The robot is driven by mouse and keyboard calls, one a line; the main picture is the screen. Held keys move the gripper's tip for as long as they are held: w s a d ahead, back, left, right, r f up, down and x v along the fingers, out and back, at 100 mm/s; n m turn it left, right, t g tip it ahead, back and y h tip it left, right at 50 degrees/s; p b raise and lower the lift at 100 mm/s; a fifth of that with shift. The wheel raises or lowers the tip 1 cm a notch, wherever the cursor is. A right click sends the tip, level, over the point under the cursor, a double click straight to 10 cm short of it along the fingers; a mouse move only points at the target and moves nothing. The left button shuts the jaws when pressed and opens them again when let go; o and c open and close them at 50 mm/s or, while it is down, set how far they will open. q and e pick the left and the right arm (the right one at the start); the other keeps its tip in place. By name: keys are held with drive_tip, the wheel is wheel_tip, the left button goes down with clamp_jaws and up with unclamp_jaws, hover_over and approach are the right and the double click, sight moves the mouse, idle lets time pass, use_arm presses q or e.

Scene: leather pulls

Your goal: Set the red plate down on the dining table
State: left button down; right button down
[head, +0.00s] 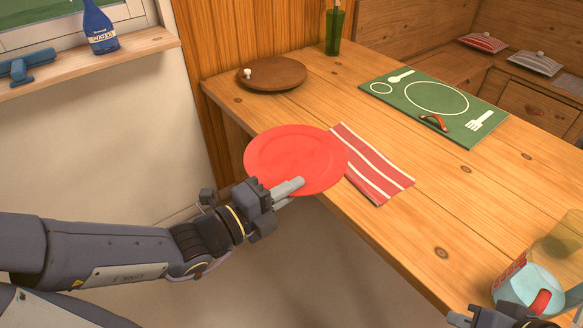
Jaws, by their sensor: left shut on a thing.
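My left gripper (291,191) is shut on the near rim of the red plate (292,155). The plate is face up and roughly level. In the head view it overlaps the front left edge of the wooden dining table (330,95) and the left end of a red striped cloth. I cannot tell whether its far side touches the table or hovers above it. My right gripper (500,318) is only partly in view at the bottom right, cut off by the frame, so its opening is unclear.
A red striped napkin (375,165) lies right of the plate. A light blue and red container (527,283) stands at bottom right. Bare tabletop lies between.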

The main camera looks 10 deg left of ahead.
use_arm(q)
drive_tip(key=w+a+f+b, duration=0.4)
drive_tip(key=w+f+b, duration=0.3)
drive_tip(key=w+f, duration=0.6)
drive_tip(key=shift+f, duration=0.15)
drive_tip(key=c, duration=1.6)
unclamp_jaws()
